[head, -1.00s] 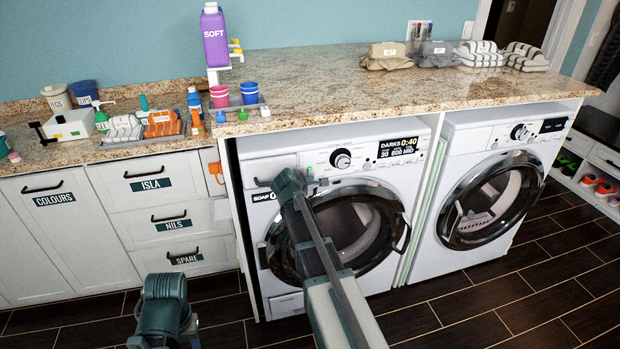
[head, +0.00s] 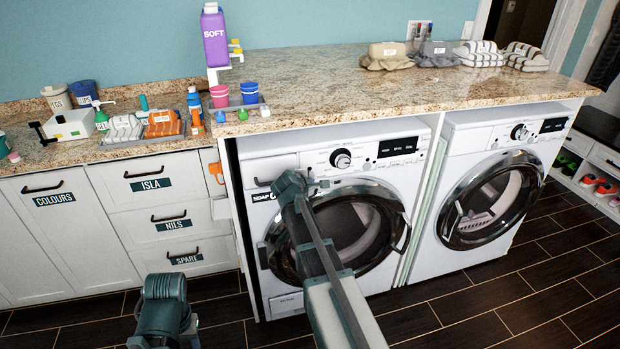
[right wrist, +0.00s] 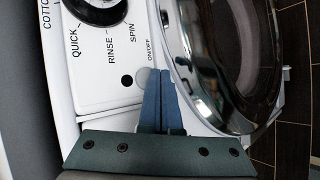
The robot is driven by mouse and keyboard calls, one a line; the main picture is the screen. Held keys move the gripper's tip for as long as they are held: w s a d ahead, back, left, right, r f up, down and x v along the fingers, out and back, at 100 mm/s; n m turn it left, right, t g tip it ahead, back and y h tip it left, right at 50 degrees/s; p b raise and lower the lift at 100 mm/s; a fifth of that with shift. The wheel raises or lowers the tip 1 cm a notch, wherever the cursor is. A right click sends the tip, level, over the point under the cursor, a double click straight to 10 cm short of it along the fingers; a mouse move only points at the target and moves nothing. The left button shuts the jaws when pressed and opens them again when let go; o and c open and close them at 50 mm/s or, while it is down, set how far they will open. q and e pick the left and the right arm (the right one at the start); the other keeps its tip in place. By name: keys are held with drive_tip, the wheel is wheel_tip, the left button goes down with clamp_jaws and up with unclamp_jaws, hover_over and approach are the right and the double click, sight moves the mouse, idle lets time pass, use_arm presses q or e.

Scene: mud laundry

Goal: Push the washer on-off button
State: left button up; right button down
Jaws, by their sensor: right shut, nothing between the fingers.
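The washer (head: 290,302) is the left white front-loader under the counter, with a dial (head: 341,158) and a display (head: 398,147) that is dark. In the right wrist view its panel (right wrist: 98,95) shows a round pale ON/OFF button (right wrist: 143,77) and a dark indicator dot (right wrist: 127,81). My right gripper (right wrist: 163,72) is shut and empty, its blue fingertips at the button and partly covering it; I cannot tell whether they touch. In the head view my right arm hides part of the panel and door. My left arm is at the bottom left; its fingers do not show.
The washer's round door (head: 362,225) is closed, just right of my fingertips. A second machine (head: 490,195) stands to the right. The granite counter (head: 330,90) overhangs the panel. Drawers (head: 150,190) are at left; the dark floor in front is open.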

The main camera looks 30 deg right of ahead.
drive_tip(key=s, duration=0.3)
drive_tip(key=s+a, duration=0.1)
drive_tip(key=s, duration=0.1)
drive_tip(key=shift+s+a, duration=0.2)
drive_tip(key=shift+s, duration=0.2)
idle(0.4)
drive_tip(key=s+a+m+g+y+p, duration=0.2)
drive_tip(key=s+a+p, duration=0.1)
drive_tip(key=s+a, duration=0.5)
drive_tip(key=s+a+m+g+y+p, duration=0.2)
drive_tip(key=s+a, duration=0.6)
drive_tip(key=a, duration=0.7)
drive_tip(key=s+a+f+m+g+y+p, duration=0.1)
drive_tip(key=s+a+m+g+y+p, duration=0.1)
drive_tip(key=s+a, duration=0.6)
drive_tip(key=a+g+y+p, duration=0.1)
drive_tip(key=a+p, duration=0.1)
drive_tip(key=a, duration=0.2)
drive_tip(key=shift+s+a+g, duration=0.2)
drive_tip(key=shift+s+g, duration=0.15)
drive_tip(key=shift+g, duration=0.05)
drive_tip(key=shift+d, duration=0.1)
